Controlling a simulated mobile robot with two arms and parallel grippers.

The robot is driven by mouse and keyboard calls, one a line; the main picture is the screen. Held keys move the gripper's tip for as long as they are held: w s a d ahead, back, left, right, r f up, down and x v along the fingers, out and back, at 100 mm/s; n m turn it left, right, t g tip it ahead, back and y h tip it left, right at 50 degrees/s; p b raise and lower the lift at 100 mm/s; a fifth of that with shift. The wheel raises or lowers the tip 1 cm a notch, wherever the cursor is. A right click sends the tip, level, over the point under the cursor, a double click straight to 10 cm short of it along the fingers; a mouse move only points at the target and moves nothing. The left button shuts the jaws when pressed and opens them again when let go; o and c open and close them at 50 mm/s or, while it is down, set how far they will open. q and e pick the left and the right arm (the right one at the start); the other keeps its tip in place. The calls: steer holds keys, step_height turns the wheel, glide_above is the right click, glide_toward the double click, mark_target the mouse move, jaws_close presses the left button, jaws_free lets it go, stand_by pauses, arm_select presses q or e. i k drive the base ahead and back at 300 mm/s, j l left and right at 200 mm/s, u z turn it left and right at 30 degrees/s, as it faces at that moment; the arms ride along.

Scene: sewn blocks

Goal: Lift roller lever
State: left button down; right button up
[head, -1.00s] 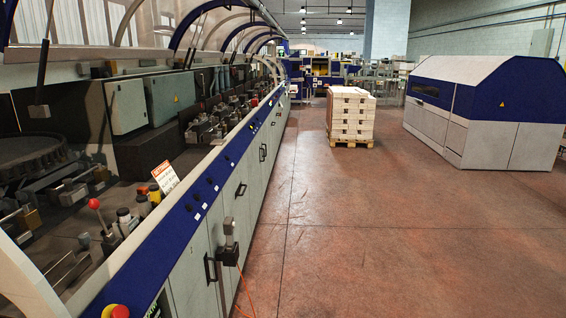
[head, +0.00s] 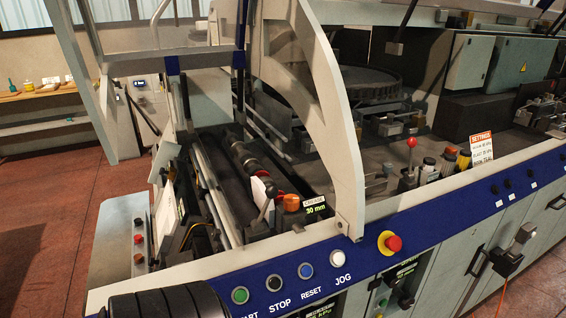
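No label marks the roller lever, so I cannot tell which lever it is. Another lever with a red ball top (head: 411,143) stands upright further right, behind the blue panel. Neither gripper is in view.
The blue control panel (head: 300,277) runs along the machine's front, with several buttons and a red emergency stop (head: 392,243). A pale curved guard frame (head: 325,110) rises over the rollers. Red floor (head: 40,230) is open at the left.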

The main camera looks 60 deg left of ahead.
mark_target(271, 192)
steer(key=u, duration=1.95)
